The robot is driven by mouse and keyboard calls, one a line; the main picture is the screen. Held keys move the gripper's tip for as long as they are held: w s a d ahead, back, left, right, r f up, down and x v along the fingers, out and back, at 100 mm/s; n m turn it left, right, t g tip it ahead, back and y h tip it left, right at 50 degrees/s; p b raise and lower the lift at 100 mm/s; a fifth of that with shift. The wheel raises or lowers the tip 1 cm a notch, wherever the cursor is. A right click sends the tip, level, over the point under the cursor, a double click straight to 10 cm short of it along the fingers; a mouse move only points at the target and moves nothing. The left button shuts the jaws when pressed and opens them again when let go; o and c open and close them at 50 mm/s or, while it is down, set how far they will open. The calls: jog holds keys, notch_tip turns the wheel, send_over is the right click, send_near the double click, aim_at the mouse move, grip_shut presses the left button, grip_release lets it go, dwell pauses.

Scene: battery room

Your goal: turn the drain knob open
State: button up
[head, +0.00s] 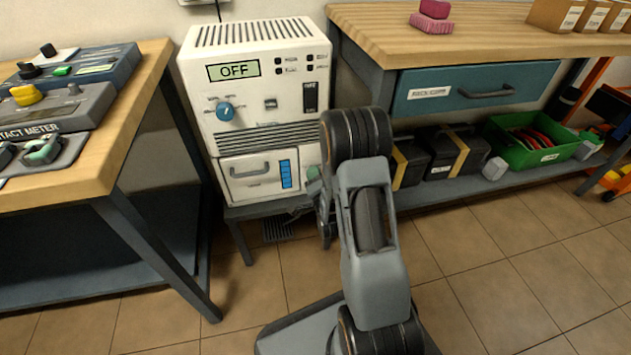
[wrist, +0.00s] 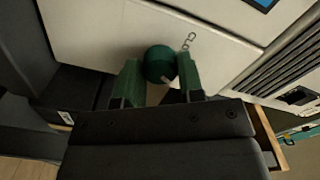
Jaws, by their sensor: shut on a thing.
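In the head view my arm covers most of my gripper, and a bit of green (head: 313,173) shows at the machine's lower right. The machine's display (head: 233,70) reads OFF.
A wooden bench (head: 130,110) with meters stands on the left. On the right, a workbench (head: 480,40) has a teal drawer (head: 475,88) above a shelf with black cases and a green bin (head: 532,137). The tiled floor (head: 490,230) in front is clear.

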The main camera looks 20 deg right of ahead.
jog(key=shift+r+m+b, duration=0.1)
jog(key=shift+m+b, duration=0.4)
jog(key=shift+m, duration=1.4)
jog(key=o, duration=0.9)
